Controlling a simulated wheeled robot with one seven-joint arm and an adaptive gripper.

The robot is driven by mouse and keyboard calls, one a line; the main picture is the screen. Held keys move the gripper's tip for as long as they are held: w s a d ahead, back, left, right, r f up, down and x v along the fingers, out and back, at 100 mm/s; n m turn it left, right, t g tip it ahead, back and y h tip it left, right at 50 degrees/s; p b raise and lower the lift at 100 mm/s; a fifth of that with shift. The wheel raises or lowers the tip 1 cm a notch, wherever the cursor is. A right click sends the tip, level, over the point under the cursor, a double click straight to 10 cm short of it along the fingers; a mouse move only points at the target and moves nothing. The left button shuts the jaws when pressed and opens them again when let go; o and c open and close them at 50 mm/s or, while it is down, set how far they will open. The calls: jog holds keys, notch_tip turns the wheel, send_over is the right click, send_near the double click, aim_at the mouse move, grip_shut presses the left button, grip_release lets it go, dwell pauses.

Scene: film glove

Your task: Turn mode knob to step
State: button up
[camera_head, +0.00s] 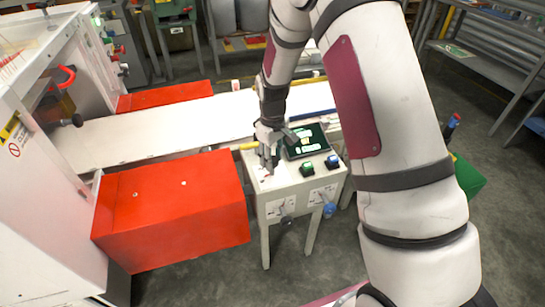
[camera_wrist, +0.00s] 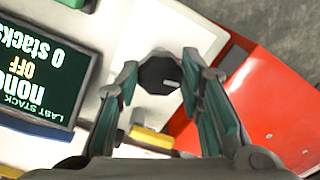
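The mode knob (camera_wrist: 158,73) is a dark, many-sided knob with a pale pointer mark towards its right side in the wrist view. It sits on the pale top of the control stand (camera_head: 290,183). My gripper (camera_wrist: 160,68) is open, with one finger on each side of the knob. Small gaps seem to show between fingers and knob; contact cannot be told. In the head view my gripper (camera_head: 268,160) is low over the stand's left part and hides the knob. The screen (camera_head: 305,141) beside it reads "LAST STACK none OFF 0 stacks" in the wrist view (camera_wrist: 40,70). No step label is legible.
A green button (camera_head: 307,169) and a dark blue button (camera_head: 332,162) are on the stand's front edge. Red boxes (camera_head: 170,210) flank the white conveyor (camera_head: 150,130) at left. A yellow part (camera_wrist: 150,138) lies near my fingers. Grey floor is open at front.

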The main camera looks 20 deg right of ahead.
jog(key=shift+m, duration=0.3)
jog(key=m, duration=0.5)
jog(key=shift+b, duration=0.3)
jog(key=m, duration=0.6)
jog(key=shift+a, duration=0.1)
dwell(0.4)
jog(key=o, duration=1.2)
jog(key=shift+c, duration=0.2)
